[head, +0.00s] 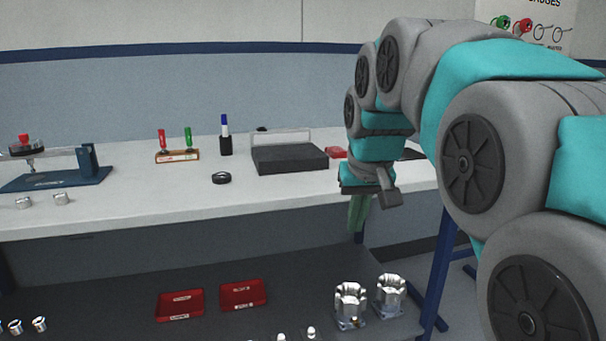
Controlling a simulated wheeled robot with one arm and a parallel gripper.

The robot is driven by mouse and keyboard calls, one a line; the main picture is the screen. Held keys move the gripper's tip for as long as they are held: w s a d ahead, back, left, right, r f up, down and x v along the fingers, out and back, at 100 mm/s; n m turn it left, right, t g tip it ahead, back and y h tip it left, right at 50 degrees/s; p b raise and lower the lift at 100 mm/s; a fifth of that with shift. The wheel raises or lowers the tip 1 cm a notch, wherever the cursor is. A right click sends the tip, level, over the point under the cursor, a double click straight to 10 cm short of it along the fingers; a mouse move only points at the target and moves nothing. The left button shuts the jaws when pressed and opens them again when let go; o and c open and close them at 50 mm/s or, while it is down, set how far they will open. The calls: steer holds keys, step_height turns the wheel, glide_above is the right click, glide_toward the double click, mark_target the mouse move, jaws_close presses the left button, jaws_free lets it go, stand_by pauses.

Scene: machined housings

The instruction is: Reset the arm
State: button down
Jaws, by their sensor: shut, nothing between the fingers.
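My gripper (358,213) hangs at the end of my grey and teal arm, right of the picture's middle. Its pale green fingers point down and are together, with nothing held. It shows in front of the front edge of the white bench (290,192), above and apart from two silver machined housings. One housing (350,305) and the other housing (390,296) stand on the dark lower surface. My arm covers the right side of the view.
On the bench stand a dark case (290,158), a black ring (221,178), a red-and-green gauge stand (177,156), a dark cylinder with a blue top (225,145) and a blue fixture (60,178). Two red trays (181,305) (243,295) and small metal parts lie below.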

steer(key=s+d+f+g, duration=0.2)
steer(key=s+f+g, duration=0.1)
steer(key=s+f, duration=0.8)
steer(key=s+d+f+m+g, duration=0.1)
steer(key=s+d+f+g, duration=0.2)
steer(key=s+f, duration=0.9)
steer(key=s, duration=0.8)
steer(key=shift+s+d+f, duration=0.2)
steer(key=shift+d+f, duration=0.1)
